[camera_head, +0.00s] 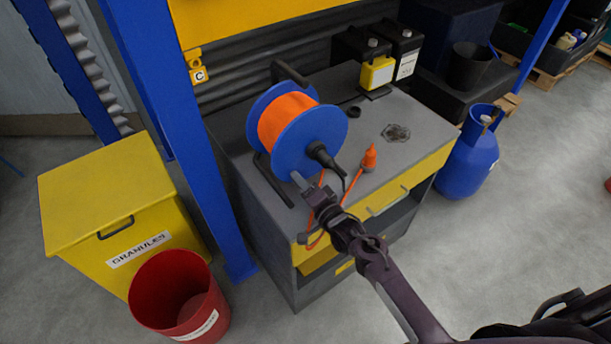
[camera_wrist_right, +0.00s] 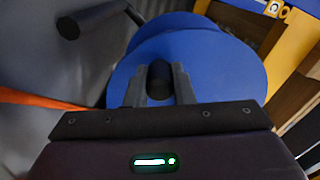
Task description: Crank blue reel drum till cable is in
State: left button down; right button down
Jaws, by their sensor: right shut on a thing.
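The blue reel drum (camera_head: 328,126) stands on the grey workbench with orange cable (camera_head: 285,115) wound on it. A black crank knob (camera_head: 318,151) sticks out from its front face. My right gripper (camera_head: 300,180) is at the lower front of the drum. In the right wrist view my right gripper (camera_wrist_right: 160,90) is shut on a dark knob (camera_wrist_right: 160,72) in front of the blue disc (camera_wrist_right: 215,62). Loose orange cable (camera_head: 352,193) runs over the bench's front edge, near an orange plug end (camera_head: 369,158). My left gripper does not show.
The workbench (camera_head: 425,120) also holds a yellow-and-black battery-like box (camera_head: 377,74) and a black cup (camera_head: 469,66) stands behind at right. A blue gas cylinder (camera_head: 468,160) is at right. A yellow granules bin (camera_head: 105,190) and red bucket (camera_head: 150,290) stand at left.

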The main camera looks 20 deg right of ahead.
aim_at(281, 162)
jog(key=r+m+p, duration=0.1)
jog(key=m, duration=0.1)
jog(key=a+r+m+p, duration=0.1)
jog(key=p, duration=0.1)
jog(key=s+a+r+m+p, duration=0.1)
jog(key=r+m+p, duration=0.1)
jog(key=shift+a+m, duration=0.25)
jog(key=shift+m, duration=0.05)
jog(key=shift+a+r+m+p, duration=0.1)
jog(key=shift+r+m+p, duration=0.4)
jog(key=shift+m+p, duration=0.3)
jog(key=shift+a+r+m+p, duration=0.1)
jog(key=shift+r+m+p, duration=0.4)
jog(key=shift+m+p, duration=0.3)
jog(key=c, duration=1.3)
grip_release()
jog(key=shift+o, duration=0.3)
jog(key=shift+r, duration=0.15)
jog(key=shift+s+d, duration=0.25)
jog(key=shift+s, duration=0.2)
jog(key=b+v, duration=0.1)
jog(key=v, duration=0.5)
jog(key=shift+s+b, duration=0.3)
jog(key=shift+s, duration=0.1)
